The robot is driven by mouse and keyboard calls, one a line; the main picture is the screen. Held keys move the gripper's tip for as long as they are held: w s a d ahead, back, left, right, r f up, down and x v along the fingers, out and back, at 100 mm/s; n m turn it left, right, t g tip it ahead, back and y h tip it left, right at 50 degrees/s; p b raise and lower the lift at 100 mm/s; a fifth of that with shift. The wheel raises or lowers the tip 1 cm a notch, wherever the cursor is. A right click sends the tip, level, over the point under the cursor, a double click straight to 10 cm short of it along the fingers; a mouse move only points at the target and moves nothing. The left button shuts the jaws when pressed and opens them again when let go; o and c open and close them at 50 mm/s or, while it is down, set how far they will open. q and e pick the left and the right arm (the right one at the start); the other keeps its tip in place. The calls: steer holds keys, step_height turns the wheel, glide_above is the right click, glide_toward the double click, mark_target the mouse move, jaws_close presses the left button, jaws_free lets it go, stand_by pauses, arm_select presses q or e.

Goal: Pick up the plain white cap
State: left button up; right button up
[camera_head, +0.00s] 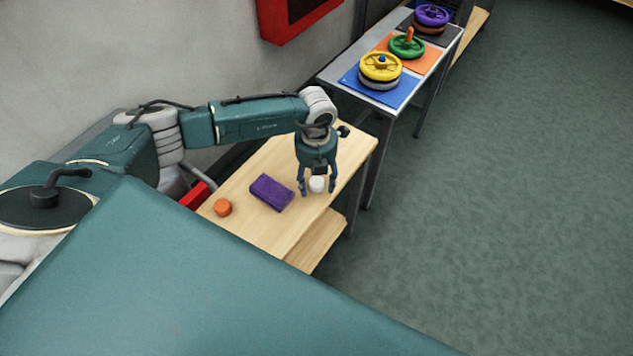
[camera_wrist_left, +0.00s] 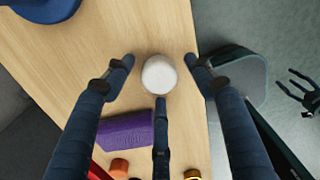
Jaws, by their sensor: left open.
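The plain white cap (camera_head: 316,184) stands on the light wooden table (camera_head: 257,228), near its right edge. It shows as a round white top in the left wrist view (camera_wrist_left: 159,75). My left gripper (camera_head: 317,190) is open above the cap, pointing down. In the left wrist view, two fingertips of my left gripper (camera_wrist_left: 159,68) are on either side of the cap with gaps, and a third finger is just below it. The cap is not held. My right gripper (camera_wrist_left: 303,93) shows small at the right edge of that view, fingers spread, over the floor.
A purple block (camera_head: 271,192) and an orange cap (camera_head: 222,207) lie left of the white cap. A blue round object (camera_wrist_left: 45,8) is at the wrist view's top left. A farther table (camera_head: 440,66) bears coloured wheels. Green floor lies right.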

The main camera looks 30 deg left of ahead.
arm_select(q)
steer(key=c, duration=1)
steer(key=shift+r, duration=0.1)
